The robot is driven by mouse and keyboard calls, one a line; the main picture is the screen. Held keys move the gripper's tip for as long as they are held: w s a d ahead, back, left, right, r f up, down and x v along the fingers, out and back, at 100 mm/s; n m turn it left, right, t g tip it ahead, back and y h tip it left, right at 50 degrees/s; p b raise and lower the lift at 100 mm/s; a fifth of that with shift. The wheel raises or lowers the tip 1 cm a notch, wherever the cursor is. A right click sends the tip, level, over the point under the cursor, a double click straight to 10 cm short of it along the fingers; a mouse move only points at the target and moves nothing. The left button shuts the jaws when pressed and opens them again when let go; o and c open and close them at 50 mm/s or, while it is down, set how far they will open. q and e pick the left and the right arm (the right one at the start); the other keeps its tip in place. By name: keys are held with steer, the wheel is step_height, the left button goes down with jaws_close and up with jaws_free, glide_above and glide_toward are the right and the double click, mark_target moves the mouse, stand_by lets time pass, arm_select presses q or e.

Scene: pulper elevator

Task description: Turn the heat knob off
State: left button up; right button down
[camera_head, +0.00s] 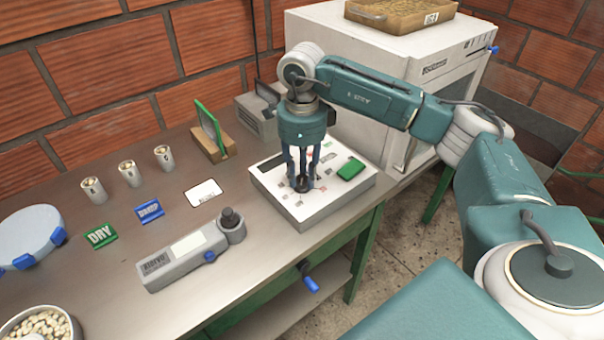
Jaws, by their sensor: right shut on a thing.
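A white control panel box (338,206) sits at the right front corner of the metal table, with a green switch (351,169) and small marks on its top. My right gripper (302,184) points straight down over the middle of the panel. Its fingers are closed around a small dark knob (302,186) on the panel's top. The fingers hide most of the knob, and its setting cannot be read. My left gripper is not in view.
A grey handheld meter (180,255), DRY (100,236) and DROP (149,212) signs, several small cups (129,173) and a white card (203,193) lie left of the panel. A white machine (390,55) stands behind. A blue-handled valve (310,280) sticks out below the table's front edge.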

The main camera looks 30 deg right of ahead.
mark_target(302, 178)
steer(key=c, duration=1.4)
jaws_free()
step_height(302, 178, up, 12)
